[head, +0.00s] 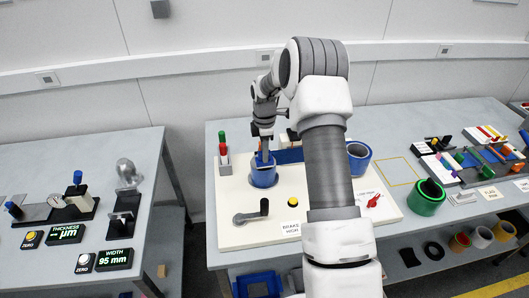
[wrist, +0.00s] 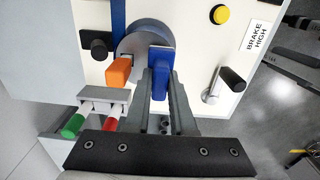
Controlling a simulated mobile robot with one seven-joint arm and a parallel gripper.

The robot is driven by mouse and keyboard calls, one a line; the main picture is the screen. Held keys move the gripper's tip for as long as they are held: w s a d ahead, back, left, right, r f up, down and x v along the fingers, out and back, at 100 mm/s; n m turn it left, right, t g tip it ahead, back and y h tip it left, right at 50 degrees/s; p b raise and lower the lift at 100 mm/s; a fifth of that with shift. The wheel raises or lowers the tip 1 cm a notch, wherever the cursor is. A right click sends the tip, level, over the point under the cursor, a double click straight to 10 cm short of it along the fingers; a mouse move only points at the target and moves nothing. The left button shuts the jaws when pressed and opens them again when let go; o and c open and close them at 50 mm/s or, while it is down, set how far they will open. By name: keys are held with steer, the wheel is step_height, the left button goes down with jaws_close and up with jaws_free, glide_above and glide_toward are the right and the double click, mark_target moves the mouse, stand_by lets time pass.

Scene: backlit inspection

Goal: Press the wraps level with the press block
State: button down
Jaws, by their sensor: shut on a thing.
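My gripper (head: 263,157) is over the cream panel of the middle bench, pointing down. In the wrist view its fingers (wrist: 161,105) are shut on a blue block, which I take for the press block (wrist: 162,62). In the head view a blue roll (head: 263,179) stands directly below my gripper. In the wrist view a grey round face (wrist: 145,36) shows just beyond the block. The block's lower end and any contact with the wraps are hidden, so I cannot tell if the wraps are level.
An orange block (wrist: 119,70) and a black knob (wrist: 96,47) are close left of the fingers. A crank (head: 252,215), a yellow button (head: 293,201) and a red lever (head: 375,200) are on the panel.

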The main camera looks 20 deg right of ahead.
steer(key=shift+f+b, duration=0.4)
steer(key=shift+f, duration=0.2)
stand_by(1.1)
steer(key=shift+r+p, duration=1.95)
steer(key=shift+r, duration=1.65)
